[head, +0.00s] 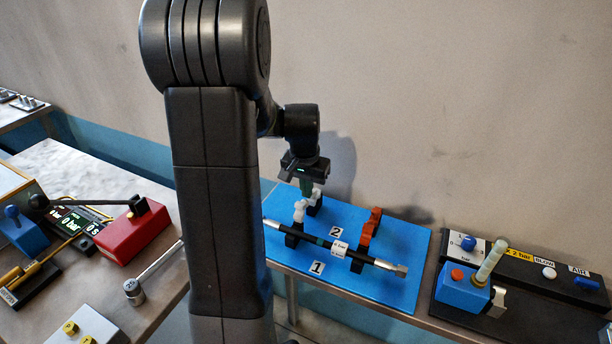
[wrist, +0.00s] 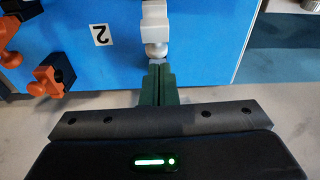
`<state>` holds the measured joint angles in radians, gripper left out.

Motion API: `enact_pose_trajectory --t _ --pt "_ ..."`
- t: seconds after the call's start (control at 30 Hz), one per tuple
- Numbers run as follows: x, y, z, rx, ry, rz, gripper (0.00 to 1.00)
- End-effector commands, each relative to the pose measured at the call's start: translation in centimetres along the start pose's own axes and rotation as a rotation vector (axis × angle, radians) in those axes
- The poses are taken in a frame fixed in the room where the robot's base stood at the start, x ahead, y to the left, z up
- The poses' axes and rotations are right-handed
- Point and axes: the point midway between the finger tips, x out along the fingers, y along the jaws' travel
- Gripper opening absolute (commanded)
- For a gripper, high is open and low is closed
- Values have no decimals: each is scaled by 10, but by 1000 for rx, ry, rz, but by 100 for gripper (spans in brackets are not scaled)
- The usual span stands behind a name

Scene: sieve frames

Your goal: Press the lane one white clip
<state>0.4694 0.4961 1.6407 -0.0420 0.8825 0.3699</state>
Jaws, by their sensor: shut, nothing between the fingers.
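The blue board (head: 400,266) bears white clip parts on its left and orange clip parts on its right. A white clip part (head: 299,210) stands nearer the lane 1 side, and another white part (head: 316,194) stands behind it. A black rod (head: 325,244) lies across the front of the board, in the lane marked 1 (head: 317,267). My gripper (head: 306,190) is shut and empty, pointing down by the white parts. In the wrist view its green fingertips (wrist: 158,74) are close to a white clip part (wrist: 155,28) with a round knob; I cannot tell whether they touch.
Orange parts (head: 376,214) stand right of the white ones. The label 2 (wrist: 102,35) is left of the fingers. A black panel (head: 520,318) with a blue block (head: 461,291) is at the right. A red box (head: 131,232) is on the left table. The wall is close behind.

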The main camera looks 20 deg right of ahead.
Motion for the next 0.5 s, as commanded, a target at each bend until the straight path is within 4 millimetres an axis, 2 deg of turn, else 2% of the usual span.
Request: enact_pose_trajectory --t 0.2,0.5 --pt "14 0 0 0 0 0 0" --pt "15 0 0 0 1 0 0"
